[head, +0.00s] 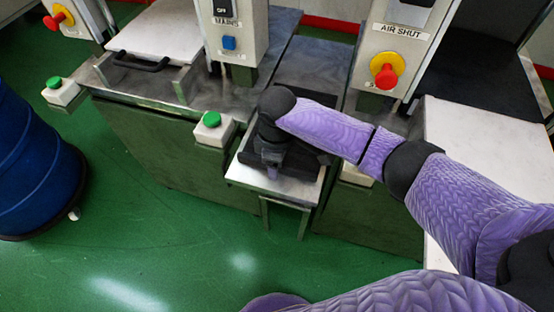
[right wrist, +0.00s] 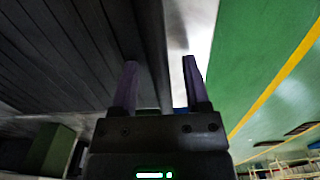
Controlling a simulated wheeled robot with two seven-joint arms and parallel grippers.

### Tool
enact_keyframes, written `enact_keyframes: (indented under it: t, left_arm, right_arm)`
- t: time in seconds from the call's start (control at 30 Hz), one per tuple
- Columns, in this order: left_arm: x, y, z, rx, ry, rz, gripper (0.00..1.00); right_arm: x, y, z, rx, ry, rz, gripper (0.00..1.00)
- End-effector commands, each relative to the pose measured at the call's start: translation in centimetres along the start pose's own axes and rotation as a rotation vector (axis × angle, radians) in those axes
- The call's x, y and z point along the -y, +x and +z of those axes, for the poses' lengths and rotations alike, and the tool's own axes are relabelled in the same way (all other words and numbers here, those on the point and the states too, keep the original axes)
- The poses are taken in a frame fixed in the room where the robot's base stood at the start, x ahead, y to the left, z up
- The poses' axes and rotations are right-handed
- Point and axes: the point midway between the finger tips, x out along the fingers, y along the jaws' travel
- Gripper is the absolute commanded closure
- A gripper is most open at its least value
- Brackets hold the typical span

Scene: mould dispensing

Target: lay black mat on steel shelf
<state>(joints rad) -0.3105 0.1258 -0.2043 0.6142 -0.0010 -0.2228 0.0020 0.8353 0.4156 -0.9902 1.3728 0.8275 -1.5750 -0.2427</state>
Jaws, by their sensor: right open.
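The steel shelf (head: 297,193) is a small pale metal ledge on legs at the front of the machine, in the middle of the head view. The black mat (head: 312,166) lies on it, partly hidden by my right gripper and wrist. In the right wrist view the ribbed dark mat (right wrist: 70,45) fills the upper left, and a bright strip of the shelf (right wrist: 192,25) shows beside its edge. My right gripper (head: 272,173) points down at the mat's near part. Its two fingers (right wrist: 161,85) are apart, close to the mat's edge; contact is unclear. My left gripper is out of sight.
A green-button box (head: 213,130) stands just left of the shelf. A grey control column (head: 234,30) and an AIR SHUT panel (head: 397,40) rise behind. A blue drum (head: 35,165) stands at far left. The green floor (head: 170,250) in front is clear.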

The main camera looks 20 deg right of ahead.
Motion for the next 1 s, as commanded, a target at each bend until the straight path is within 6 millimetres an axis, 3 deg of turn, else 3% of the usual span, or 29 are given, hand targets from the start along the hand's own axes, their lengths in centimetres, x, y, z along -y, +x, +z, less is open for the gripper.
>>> enact_keyframes:
  t: [0.17, 0.4, 0.53, 0.7, 1.0]
  left_arm:
    - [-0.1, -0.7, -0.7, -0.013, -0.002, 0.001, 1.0]
    - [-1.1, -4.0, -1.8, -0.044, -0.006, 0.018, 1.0]
    - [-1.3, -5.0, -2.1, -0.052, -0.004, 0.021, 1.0]
    - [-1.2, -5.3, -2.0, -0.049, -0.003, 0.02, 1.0]
    - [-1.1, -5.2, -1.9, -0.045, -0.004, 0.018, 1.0]
  right_arm:
    - [0.0, -1.4, 0.0, -0.003, 0.0, 0.002, 0.4]
    - [-0.1, -8.4, -0.1, -0.004, 0.0, 0.003, 0.4]
    - [-0.1, -11.1, 0.0, -0.003, 0.0, 0.003, 0.4]
    - [0.0, -12.3, 0.0, -0.001, 0.0, -0.001, 0.4]
    - [0.0, -12.3, 0.0, 0.0, 0.001, -0.001, 0.4]
